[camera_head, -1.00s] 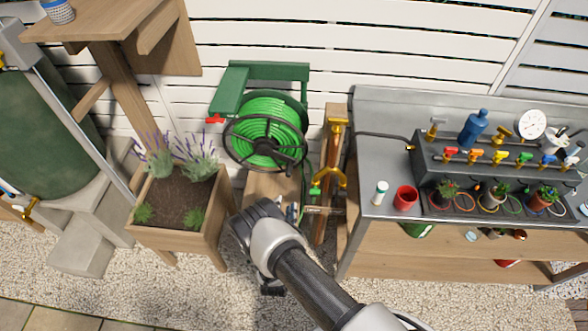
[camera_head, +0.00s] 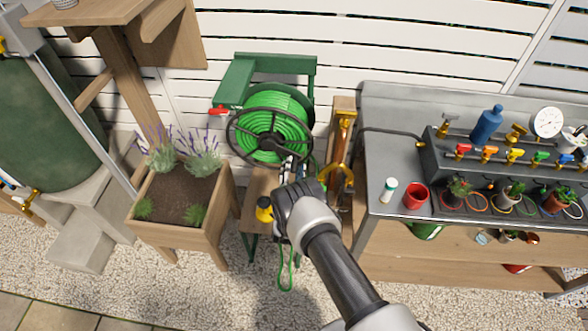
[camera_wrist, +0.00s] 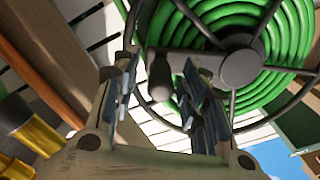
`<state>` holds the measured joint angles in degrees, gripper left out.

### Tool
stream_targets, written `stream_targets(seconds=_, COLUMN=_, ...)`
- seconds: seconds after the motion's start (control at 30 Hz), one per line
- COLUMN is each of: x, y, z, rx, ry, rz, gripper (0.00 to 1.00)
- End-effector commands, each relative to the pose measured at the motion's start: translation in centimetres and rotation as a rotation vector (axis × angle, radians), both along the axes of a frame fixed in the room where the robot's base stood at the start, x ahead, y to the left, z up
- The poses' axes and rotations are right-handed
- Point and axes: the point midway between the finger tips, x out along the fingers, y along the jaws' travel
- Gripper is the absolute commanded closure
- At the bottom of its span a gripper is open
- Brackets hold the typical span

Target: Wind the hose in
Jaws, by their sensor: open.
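The hose reel stands on a green frame (camera_head: 232,82) against the white fence. Its green hose (camera_head: 268,128) is coiled behind a dark spoked wheel (camera_head: 231,139). A length of green hose (camera_head: 287,272) hangs in a loop below. In the wrist view the wheel's dark crank knob (camera_wrist: 160,77) shows between my two fingers, with gaps at its sides. My gripper (camera_wrist: 162,66) is open and points at the wheel. In the head view my gripper (camera_head: 293,170) is at the wheel's lower right, and my wrist hides part of what is below it.
A wooden planter (camera_head: 206,231) with lavender stands left of the reel. A wooden post with a brass tap (camera_head: 345,122) is close on the right. A metal-topped bench (camera_head: 383,160) with a red cup (camera_head: 415,195) stands further right. A yellow-and-black item (camera_head: 264,209) is beside my wrist.

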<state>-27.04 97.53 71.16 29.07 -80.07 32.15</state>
Motion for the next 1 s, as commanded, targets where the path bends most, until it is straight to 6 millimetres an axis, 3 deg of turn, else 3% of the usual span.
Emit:
stream_targets(seconds=0.13, x=1.11, y=-0.07, z=-0.03, rx=0.000, ry=-0.001, rz=-0.001, gripper=0.59)
stream_targets(seconds=0.43, x=1.34, y=-0.05, z=0.08, rx=0.000, ry=0.000, rz=0.000, gripper=0.59)
stream_targets(seconds=1.0, x=1.30, y=-0.06, z=0.06, rx=0.000, ry=0.000, rz=0.000, gripper=0.97)
